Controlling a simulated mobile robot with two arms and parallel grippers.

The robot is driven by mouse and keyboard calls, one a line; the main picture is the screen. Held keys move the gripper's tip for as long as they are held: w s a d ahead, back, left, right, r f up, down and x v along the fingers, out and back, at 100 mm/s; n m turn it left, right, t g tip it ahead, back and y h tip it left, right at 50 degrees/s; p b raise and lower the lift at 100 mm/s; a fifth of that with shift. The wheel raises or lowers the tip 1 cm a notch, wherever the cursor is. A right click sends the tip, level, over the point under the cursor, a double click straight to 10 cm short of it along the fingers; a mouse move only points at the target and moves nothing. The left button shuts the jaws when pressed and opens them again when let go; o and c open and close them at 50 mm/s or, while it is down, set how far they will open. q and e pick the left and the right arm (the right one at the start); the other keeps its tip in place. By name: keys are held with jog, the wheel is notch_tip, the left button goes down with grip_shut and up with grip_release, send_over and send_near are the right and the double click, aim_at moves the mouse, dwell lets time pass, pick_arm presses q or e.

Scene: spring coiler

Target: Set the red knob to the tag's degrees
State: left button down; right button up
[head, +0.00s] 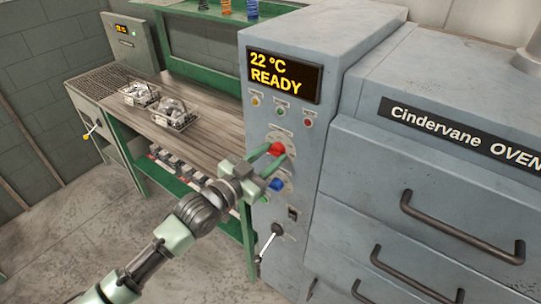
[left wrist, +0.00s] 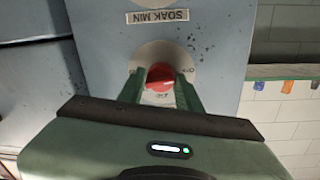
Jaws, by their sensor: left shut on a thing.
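The red knob (head: 277,149) sits on the grey control panel, below the row of small buttons. My left gripper (head: 269,158) reaches it from the left, with its green fingers on either side of the knob, shut on it. The left wrist view shows the red knob (left wrist: 160,76) between the two fingers, over a pale round dial whose markings are mostly covered. An upside-down label (left wrist: 158,16) there reads SOAK MIN. The blue knob (head: 276,185) is just below my gripper in the head view. No tag with readable degrees shows. My right gripper is out of view.
The panel display (head: 283,75) reads 22 °C READY. A lever (head: 273,233) sticks out low on the panel. The Cindervane oven's drawer handles (head: 460,228) jut out at right. Wire baskets (head: 172,113) stand on the wooden bench at left. Open floor lies at lower left.

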pick_arm(q)
jog(key=m, duration=0.4)
jog(key=shift+r, duration=0.2)
jog(key=m+p, duration=0.1)
jog(key=m, duration=0.3)
jog(key=shift+m+y, duration=0.3)
jog(key=shift+m, duration=0.4)
jog(key=c, duration=1)
grip_release()
